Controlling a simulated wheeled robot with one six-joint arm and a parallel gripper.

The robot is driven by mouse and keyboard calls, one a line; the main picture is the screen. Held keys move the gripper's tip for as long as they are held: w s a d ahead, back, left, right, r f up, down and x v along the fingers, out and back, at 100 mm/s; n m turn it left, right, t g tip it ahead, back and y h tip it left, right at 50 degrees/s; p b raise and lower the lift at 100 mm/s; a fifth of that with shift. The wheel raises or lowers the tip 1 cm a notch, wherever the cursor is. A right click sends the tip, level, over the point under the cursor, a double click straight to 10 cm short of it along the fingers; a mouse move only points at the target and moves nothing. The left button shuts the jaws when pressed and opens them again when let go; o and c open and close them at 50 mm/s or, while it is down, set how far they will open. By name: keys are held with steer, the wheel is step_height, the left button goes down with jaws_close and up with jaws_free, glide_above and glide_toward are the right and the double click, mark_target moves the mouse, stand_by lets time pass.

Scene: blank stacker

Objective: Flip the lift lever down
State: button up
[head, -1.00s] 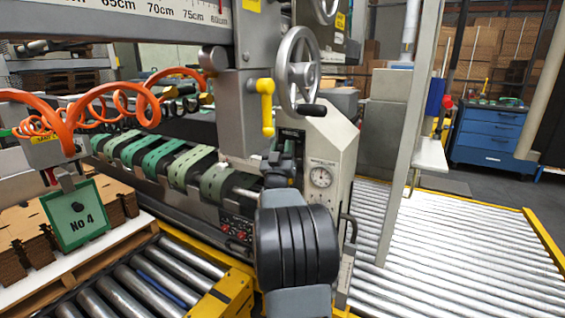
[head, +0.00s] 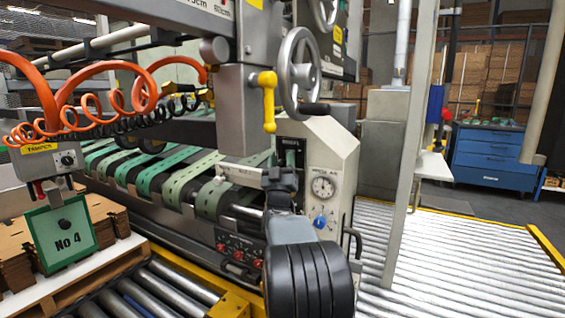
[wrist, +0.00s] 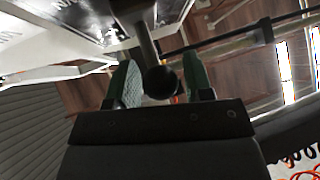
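In the wrist view a lever (wrist: 146,42), a metal rod with a round dark knob (wrist: 161,82), reaches down between the green-padded fingers of my gripper (wrist: 160,75). The fingers stand apart on either side of the knob, with narrow gaps, so it does not look clamped. In the head view my gripper (head: 280,180) is in front of the grey machine's control panel (head: 291,152), and my arm hides part of that area. A yellow lever (head: 268,102) hangs down above it; I cannot tell which lever is the lift lever.
A handwheel (head: 299,70) stands out above my gripper. A dial gauge (head: 323,187) and blue knob (head: 320,222) are just right. Green belts (head: 163,178), a red-button box (head: 238,247) and orange coiled hoses (head: 95,100) lie left. A roller conveyor (head: 455,255) runs on the right.

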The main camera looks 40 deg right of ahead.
steer(key=shift+o, duration=0.7)
steer(key=v, duration=1.3)
steer(key=shift+s+a+f, duration=0.2)
steer(key=shift+a+f, duration=0.05)
